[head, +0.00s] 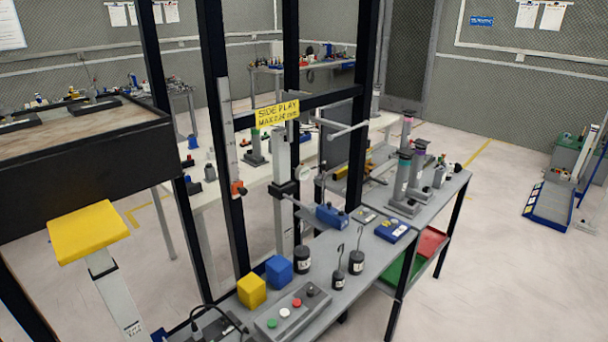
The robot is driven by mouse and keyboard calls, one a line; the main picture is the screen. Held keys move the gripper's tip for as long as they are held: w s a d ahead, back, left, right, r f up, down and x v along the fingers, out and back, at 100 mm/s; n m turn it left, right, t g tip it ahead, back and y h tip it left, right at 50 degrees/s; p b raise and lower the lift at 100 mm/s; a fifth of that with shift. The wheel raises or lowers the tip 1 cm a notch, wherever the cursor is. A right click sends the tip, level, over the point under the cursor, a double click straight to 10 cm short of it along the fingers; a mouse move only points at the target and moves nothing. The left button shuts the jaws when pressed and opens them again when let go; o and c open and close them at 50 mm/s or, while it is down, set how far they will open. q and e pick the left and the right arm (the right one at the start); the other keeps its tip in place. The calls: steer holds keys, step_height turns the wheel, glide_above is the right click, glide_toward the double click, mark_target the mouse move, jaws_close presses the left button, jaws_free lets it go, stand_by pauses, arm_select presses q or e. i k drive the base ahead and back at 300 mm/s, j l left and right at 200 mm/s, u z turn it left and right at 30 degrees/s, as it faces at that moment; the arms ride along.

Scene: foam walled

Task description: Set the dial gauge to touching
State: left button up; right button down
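A small pale round thing (304,173), which may be the dial gauge, shows beside a grey upright post (280,190) in the middle of the view. It is too small for me to read a face or pointer. I cannot tell whether a tip touches anything. A dark clamp block (283,188) sits on the post, with a thin rod running right from it. A yellow sign (277,112) reading "SIDE PLAY MAX 2.0 mm" hangs on the black frame just above. Neither of my grippers shows in this view.
Black frame uprights (215,130) stand around the post. The grey bench (345,290) holds a yellow block (251,290), a blue block (279,272), black hooked weights (356,262) and a button box (292,312). A yellow-topped stand (88,232) is at left.

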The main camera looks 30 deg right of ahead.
mark_target(325, 212)
steer(key=i+l, duration=0.1)
steer(key=l, duration=0.25)
steer(key=i+l+u, duration=0.15)
steer(key=l, duration=0.6)
steer(key=i+l+u, duration=0.1)
steer(key=l, duration=0.3)
